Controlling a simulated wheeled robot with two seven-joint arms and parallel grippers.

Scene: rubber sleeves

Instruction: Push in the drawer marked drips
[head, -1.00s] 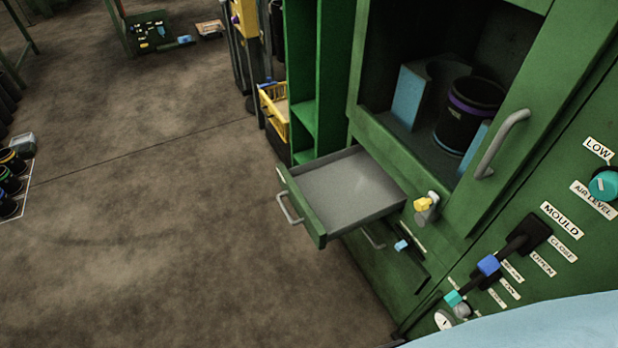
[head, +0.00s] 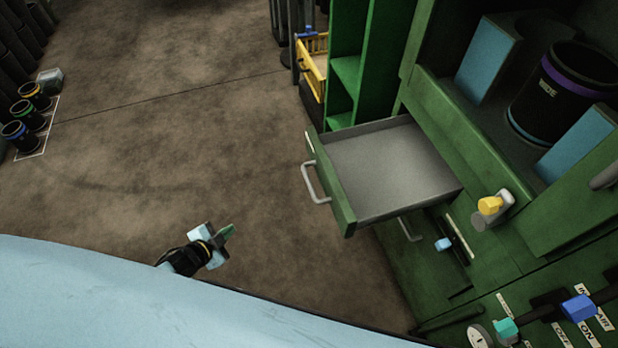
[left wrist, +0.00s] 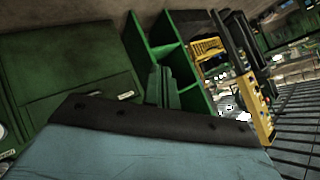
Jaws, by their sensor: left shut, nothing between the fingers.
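An open drawer (head: 392,168) with a grey, empty inside and a green front sticks out of the green cabinet in the head view. Its pale bar handle (head: 314,184) is on the front's outer face. No label on it is readable from here, so I cannot confirm the drips mark. My left gripper (head: 228,232) is shut and empty, left of and nearer to me than the drawer front, clear of it. Its dark green fingers (left wrist: 163,87) show in the left wrist view. My right gripper is not in view.
A second handle (head: 410,230) shows below the open drawer. A yellow-tipped knob (head: 490,205) and levers (head: 578,306) sit on the cabinet to the right. Green shelving (head: 345,75) stands behind the drawer. Open floor (head: 190,140) lies left of the drawer.

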